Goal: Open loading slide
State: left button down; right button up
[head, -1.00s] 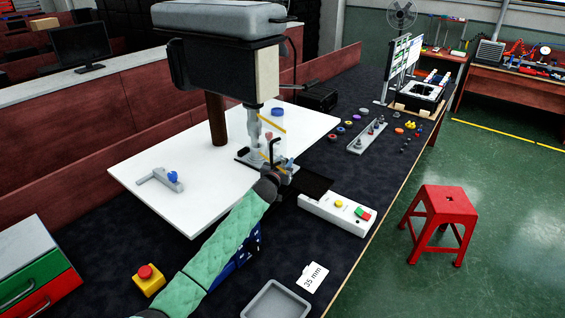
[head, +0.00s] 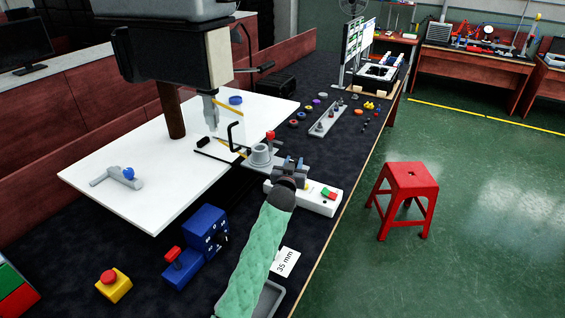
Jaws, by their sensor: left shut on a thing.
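The loading slide (head: 248,161) is a grey plate carrying a grey round fixture (head: 262,153). It sticks out to the right of the white machine table, clear of the spindle (head: 211,110). Dark rails (head: 219,151) show to its left. My left gripper (head: 290,168) is at the outer right end of the slide, shut on what looks like its handle. The gripper hides most of that handle. A red-knobbed lever (head: 270,136) stands behind the fixture. My right gripper is out of view.
A white control box (head: 325,199) with coloured buttons lies close to the right of my gripper. A blue device (head: 205,232), a yellow emergency-stop box (head: 113,285) and a "35 mm" card (head: 286,261) lie nearer. A grey tray (head: 270,298) is partly behind my arm.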

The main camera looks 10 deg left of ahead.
pick_arm(q)
jog(key=shift+s+d, duration=0.2)
jog(key=shift+d, duration=0.25)
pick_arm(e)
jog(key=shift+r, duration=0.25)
pick_arm(q)
jog(key=c, duration=1.1)
grip_release()
jog(key=shift+s, duration=0.45)
jog(key=s+p, duration=0.2)
jog(key=s, duration=0.4)
jog(key=shift+s+a, duration=0.4)
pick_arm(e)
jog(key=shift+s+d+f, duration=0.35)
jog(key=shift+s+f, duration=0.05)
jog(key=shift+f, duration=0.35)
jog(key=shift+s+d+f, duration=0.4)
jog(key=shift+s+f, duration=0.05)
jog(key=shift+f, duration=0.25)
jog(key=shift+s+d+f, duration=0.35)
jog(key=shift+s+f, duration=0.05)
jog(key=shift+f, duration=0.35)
